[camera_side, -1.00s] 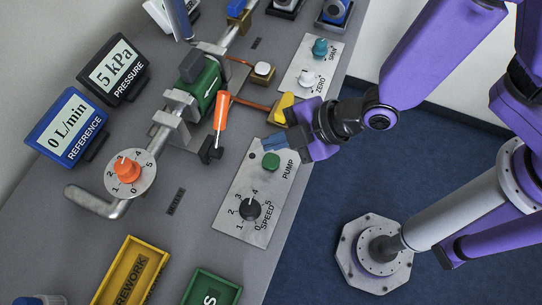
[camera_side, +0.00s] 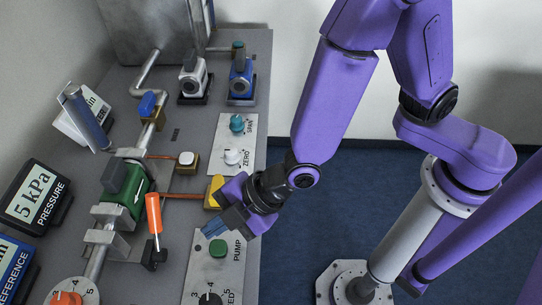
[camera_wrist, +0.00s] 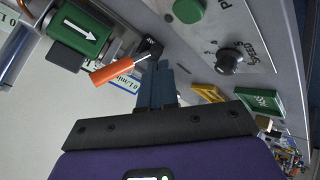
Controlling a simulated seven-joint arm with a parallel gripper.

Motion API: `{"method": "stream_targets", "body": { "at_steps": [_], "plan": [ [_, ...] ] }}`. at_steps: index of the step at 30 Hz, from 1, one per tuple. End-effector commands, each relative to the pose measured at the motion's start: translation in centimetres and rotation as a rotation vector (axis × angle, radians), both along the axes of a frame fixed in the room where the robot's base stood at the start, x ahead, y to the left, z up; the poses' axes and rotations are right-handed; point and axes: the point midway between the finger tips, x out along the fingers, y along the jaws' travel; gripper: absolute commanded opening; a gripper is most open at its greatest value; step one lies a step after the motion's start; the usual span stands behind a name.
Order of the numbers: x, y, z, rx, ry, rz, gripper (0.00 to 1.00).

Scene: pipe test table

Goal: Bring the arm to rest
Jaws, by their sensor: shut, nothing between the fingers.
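My gripper (camera_side: 213,229) is shut and empty. In the side view its blue fingers hang above the upper part of the pump panel, just behind the green pump button (camera_side: 217,248). I cannot tell the exact height, but I see no contact with the button. In the wrist view the closed fingers of my gripper (camera_wrist: 157,80) point toward the bench, with the green button (camera_wrist: 188,10) and the black speed knob (camera_wrist: 229,61) beyond them to the right. The task names no object other than the arm.
An orange-handled lever (camera_side: 154,214) and a green valve body (camera_side: 126,188) stand left of my gripper. A yellow part (camera_side: 214,191) is close behind it. The pressure display (camera_side: 38,196) reads 5 kPa. Open floor (camera_side: 310,225) lies right of the bench.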

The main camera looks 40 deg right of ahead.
Motion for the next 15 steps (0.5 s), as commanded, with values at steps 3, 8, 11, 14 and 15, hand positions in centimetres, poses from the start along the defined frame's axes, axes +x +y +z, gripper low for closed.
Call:
{"method": "stream_targets", "body": {
  "at_steps": [3,8,11,14,15],
  "plan": [
    [-0.1,-1.2,0.7,-0.002,0.059,-0.017,0.0],
    [-1.2,-5.4,2.8,-0.033,0.231,-0.067,0.0],
    [-2.3,-9.2,4.3,-0.077,0.347,-0.114,0.0],
    [-3.5,-13.3,5.7,-0.133,0.441,-0.171,0.0],
    [-4.0,-15.1,6.2,-0.159,0.475,-0.197,0.0]
  ]
}}
